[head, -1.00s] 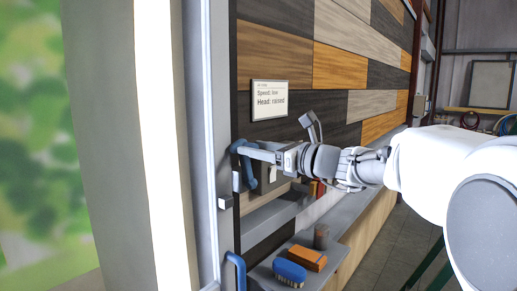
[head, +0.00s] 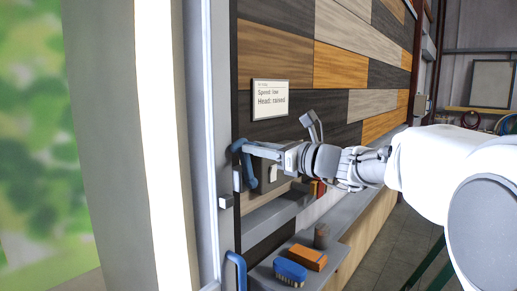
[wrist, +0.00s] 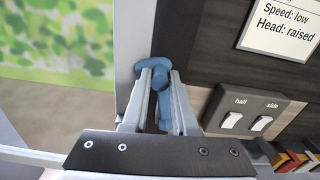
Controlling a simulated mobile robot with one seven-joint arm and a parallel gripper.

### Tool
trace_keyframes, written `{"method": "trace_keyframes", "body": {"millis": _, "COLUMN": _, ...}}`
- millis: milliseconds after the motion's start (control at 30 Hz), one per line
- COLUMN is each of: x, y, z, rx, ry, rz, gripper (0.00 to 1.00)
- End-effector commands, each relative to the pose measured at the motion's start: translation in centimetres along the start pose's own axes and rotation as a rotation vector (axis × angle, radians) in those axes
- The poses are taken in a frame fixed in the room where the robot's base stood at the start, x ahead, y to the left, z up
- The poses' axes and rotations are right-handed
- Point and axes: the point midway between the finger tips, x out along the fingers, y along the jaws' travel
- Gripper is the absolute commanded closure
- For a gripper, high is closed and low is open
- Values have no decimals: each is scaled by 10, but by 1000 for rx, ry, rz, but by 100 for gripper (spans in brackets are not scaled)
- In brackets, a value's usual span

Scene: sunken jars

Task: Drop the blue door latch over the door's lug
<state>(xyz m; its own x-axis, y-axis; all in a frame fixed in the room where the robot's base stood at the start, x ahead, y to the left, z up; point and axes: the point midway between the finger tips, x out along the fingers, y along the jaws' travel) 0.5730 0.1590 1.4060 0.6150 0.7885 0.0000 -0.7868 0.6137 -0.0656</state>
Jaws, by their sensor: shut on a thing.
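The blue door latch (head: 247,172) is a bent bar at the left edge of the plank wall. My gripper (head: 246,150) reaches it from the right and is shut on it. In the wrist view the latch (wrist: 162,30) shows between and beyond the two fingers of my gripper (wrist: 160,85). A small dark grey block, which looks like the door's lug (head: 226,201), sticks out from the door's pale edge (head: 205,150), below and left of the latch. The latch is apart from this block. The lug cannot be made out in the wrist view.
A switch plate (wrist: 245,115) is close right of my gripper. A sign (head: 270,100) hangs above it. A blue handle (head: 235,270) is lower on the door. Below are a grey shelf (head: 275,218), a blue brush (head: 290,271) and an orange block (head: 308,257).

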Motion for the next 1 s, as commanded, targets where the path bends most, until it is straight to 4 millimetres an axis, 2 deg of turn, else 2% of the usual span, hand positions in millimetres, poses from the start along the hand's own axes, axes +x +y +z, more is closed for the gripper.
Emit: {"method": "trace_keyframes", "body": {"millis": 1000, "x": 0, "y": 4, "z": -4, "rx": -41, "ry": 0, "rz": 0, "gripper": 100}}
